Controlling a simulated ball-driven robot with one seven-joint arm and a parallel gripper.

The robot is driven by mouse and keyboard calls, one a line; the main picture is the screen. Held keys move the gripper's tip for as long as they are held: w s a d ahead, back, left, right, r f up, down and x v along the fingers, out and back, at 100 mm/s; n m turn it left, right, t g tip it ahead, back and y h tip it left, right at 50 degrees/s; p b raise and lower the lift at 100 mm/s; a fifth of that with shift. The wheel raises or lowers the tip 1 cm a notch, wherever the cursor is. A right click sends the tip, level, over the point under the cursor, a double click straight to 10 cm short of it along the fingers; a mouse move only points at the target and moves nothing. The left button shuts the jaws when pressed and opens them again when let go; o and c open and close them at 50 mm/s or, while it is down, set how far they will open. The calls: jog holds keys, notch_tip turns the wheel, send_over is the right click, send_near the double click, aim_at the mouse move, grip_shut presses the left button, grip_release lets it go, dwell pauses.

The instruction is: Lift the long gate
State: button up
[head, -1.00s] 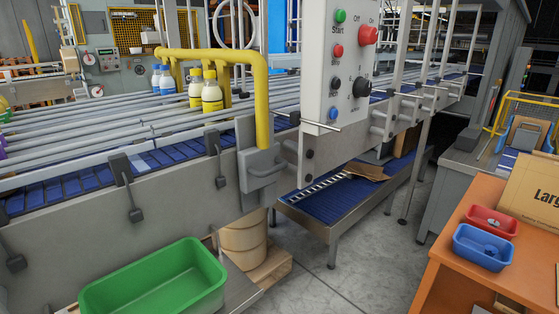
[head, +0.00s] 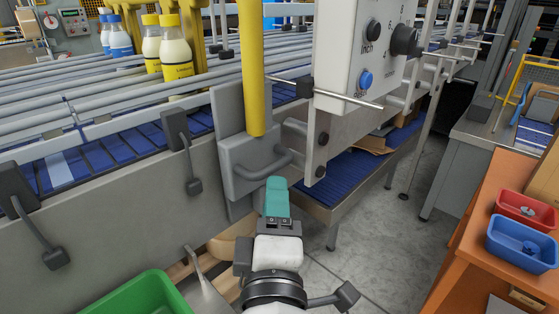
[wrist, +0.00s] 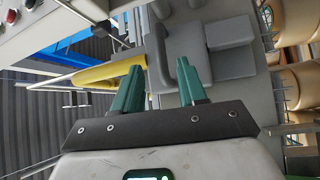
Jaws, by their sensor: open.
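The long gate appears to be the yellow bent pipe (head: 252,70), whose upright leg runs down to a grey bracket (head: 232,150) on the conveyor's side. A grey bar handle (head: 268,168) sticks out from the bracket. My gripper (head: 278,182), with teal fingers, is open and empty just below and in front of the handle in the head view. In the wrist view my gripper (wrist: 160,75) faces the bracket (wrist: 210,50). Contact cannot be told.
The control panel (head: 360,50) with a thin rod hangs right of the pipe. Bottles with yellow caps (head: 174,60) stand on the conveyor. A green bin (head: 150,295) is at lower left. An orange table (head: 470,240) with a blue tray (head: 522,245) is at right.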

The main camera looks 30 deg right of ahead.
aim_at(275, 172)
jog(key=p+x, duration=0.1)
jog(key=x, duration=0.7)
jog(key=shift+w+f, duration=0.1)
jog(key=shift+w, duration=0.05)
jog(key=shift+c, duration=0.2)
grip_shut()
